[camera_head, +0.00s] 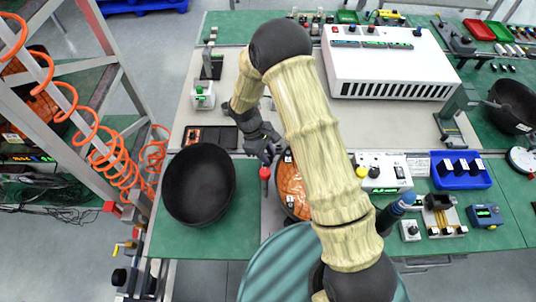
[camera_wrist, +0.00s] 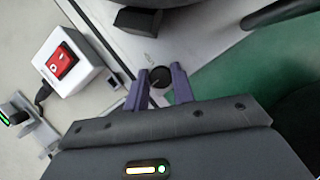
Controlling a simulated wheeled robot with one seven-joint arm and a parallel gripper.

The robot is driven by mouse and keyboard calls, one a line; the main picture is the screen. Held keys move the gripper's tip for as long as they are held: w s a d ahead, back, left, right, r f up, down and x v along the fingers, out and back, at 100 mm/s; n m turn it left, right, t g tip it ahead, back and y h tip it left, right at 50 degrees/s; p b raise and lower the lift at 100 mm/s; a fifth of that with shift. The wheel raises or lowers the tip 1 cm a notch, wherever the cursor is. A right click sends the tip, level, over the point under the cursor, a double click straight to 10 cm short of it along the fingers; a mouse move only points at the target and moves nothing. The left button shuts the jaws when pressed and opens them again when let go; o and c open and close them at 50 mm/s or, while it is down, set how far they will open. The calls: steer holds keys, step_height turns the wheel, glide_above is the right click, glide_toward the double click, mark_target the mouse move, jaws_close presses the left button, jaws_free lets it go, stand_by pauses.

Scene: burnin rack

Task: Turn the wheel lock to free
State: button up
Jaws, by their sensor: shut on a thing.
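My gripper (camera_head: 266,154) is low over the workbench, left of the middle in the head view, beside a red-topped stick (camera_head: 264,174). In the wrist view its two purple fingers (camera_wrist: 160,78) stand close on either side of a dark round knob (camera_wrist: 158,80), shut on it. The knob lies against a pale surface at a green edge. I cannot tell from these views whether this knob is the wheel lock, or which way it is set. My arm hides part of the bench in the head view.
A black bowl (camera_head: 199,186) stands left of my gripper. An orange-filled round container (camera_head: 293,188) is partly under my arm. A white box with a red switch (camera_wrist: 66,61) shows in the wrist view. A blue tray (camera_head: 461,185) stands to the right.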

steer(key=shift+w+a, duration=0.1)
steer(key=o, duration=1)
steer(key=b+v, duration=0.2)
steer(key=v, duration=1.5)
steer(key=shift+r, duration=0.25)
